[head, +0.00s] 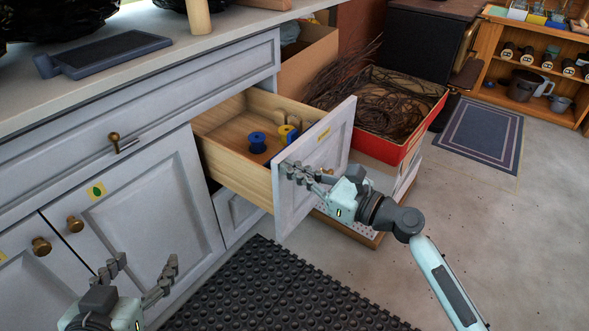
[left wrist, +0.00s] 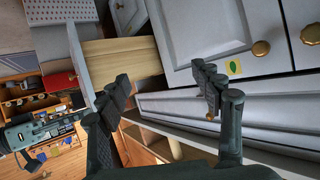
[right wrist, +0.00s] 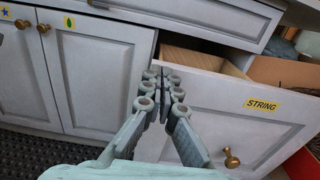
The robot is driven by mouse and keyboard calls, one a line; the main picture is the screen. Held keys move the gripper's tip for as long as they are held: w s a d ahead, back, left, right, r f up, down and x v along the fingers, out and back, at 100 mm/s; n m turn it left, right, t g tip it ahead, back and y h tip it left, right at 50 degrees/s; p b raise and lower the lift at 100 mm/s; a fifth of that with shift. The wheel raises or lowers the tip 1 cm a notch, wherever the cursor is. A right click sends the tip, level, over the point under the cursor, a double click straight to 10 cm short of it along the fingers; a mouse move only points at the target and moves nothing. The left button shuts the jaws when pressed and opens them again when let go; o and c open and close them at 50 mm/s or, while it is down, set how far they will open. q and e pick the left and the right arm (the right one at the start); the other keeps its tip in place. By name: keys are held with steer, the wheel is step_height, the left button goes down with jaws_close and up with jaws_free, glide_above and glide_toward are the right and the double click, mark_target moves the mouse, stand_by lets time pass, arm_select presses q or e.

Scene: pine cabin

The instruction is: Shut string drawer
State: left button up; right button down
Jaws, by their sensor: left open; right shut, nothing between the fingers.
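The string drawer (head: 318,165) stands pulled well out of the pale cabinet, its wooden box (head: 230,165) open on top. Blue spools (head: 257,143) and a few tan and yellow items lie inside. In the right wrist view its front (right wrist: 215,115) carries the yellow STRING label (right wrist: 262,104) and a brass knob (right wrist: 231,158). My right gripper (head: 291,171) is shut and empty, its fingertips in front of the drawer front near its left edge; I cannot tell if they touch. My left gripper (head: 142,272) is open and empty, low before the cabinet doors, apart from the drawer.
A red box of twigs (head: 400,110) stands right of the drawer, close to its front. Closed cabinet doors (head: 140,200) with brass knobs are at left. A black rubber mat (head: 265,290) covers the floor below. Open floor lies at right, before a wooden shelf (head: 490,65).

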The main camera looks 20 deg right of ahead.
arm_select(q)
steer(key=s+a+f+n+g+y+p, duration=0.2)
steer(key=s+a+f+g+y+p, duration=0.15)
steer(key=s+a+f+g, duration=0.7)
steer(key=w+d+r+m+t+h+b, duration=0.1)
steer(key=w+d+r+t+b, duration=0.1)
steer(key=w+d+r+t, duration=0.4)
steer(key=shift+w+d+r+m+t+h, duration=0.25)
steer(key=shift+w+d+m+t+h, duration=0.1)
steer(key=shift+w+t, duration=0.5)
arm_select(e)
steer(key=x, duration=2.7)
steer(key=shift+r, duration=0.25)
arm_select(q)
steer(key=shift+s, duration=0.1)
arm_select(e)
steer(key=shift+w+a+r, duration=0.1)
steer(key=shift+w, duration=0.05)
